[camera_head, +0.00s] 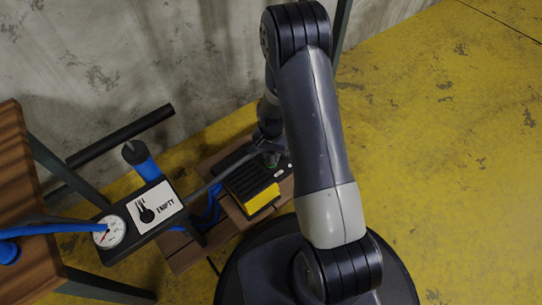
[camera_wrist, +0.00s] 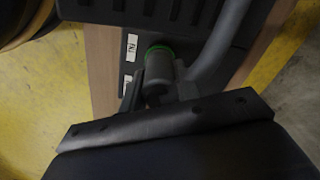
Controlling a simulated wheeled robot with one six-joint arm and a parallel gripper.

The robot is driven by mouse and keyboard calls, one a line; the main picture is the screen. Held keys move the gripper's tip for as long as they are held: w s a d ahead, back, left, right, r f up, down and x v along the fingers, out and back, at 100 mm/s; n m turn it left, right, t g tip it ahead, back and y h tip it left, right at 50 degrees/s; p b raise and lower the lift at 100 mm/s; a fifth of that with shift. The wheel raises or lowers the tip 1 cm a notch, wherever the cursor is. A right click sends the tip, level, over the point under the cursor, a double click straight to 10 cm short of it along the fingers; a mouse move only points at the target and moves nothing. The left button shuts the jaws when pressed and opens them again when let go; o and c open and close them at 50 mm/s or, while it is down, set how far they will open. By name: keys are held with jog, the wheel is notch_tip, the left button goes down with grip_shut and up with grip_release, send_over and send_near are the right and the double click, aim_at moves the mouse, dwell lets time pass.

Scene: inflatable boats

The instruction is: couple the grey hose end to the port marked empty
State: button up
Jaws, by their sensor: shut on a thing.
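The grey hose end (camera_wrist: 161,68) is between the fingers of my gripper (camera_wrist: 158,92) in the wrist view. A green ring (camera_wrist: 156,48) shows at its far end, against the black pump unit (camera_wrist: 160,12). I cannot tell whether the hose end is seated in a port or only close to it. Two small white labels (camera_wrist: 131,46) lie left of the ring; their print is too small to read surely. In the head view my gripper (camera_head: 268,146) is over the pump unit (camera_head: 238,181), which has a yellow end. The ports themselves are hidden.
A panel (camera_head: 166,193) carries a FILL/EMPTY plate (camera_head: 155,208) with a black lever, and a round gauge (camera_head: 109,232). The grey hose (camera_head: 212,184) runs from there to my gripper. Blue hoses (camera_head: 210,212) lie beside the unit. Yellow floor (camera_head: 455,150) is clear on the right.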

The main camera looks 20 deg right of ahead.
jog(key=shift+r, duration=0.15)
jog(key=shift+r, duration=0.25)
jog(key=shift+r+p, duration=0.35)
jog(key=shift+p, duration=0.15)
dwell(0.4)
jog(key=shift+r+p, duration=0.9)
jog(key=shift+r, duration=0.4)
jog(key=shift+r, duration=0.15)
notch_tip(320, 180, up, 5)
jog(key=p, duration=0.3)
jog(key=shift+p, duration=0.35)
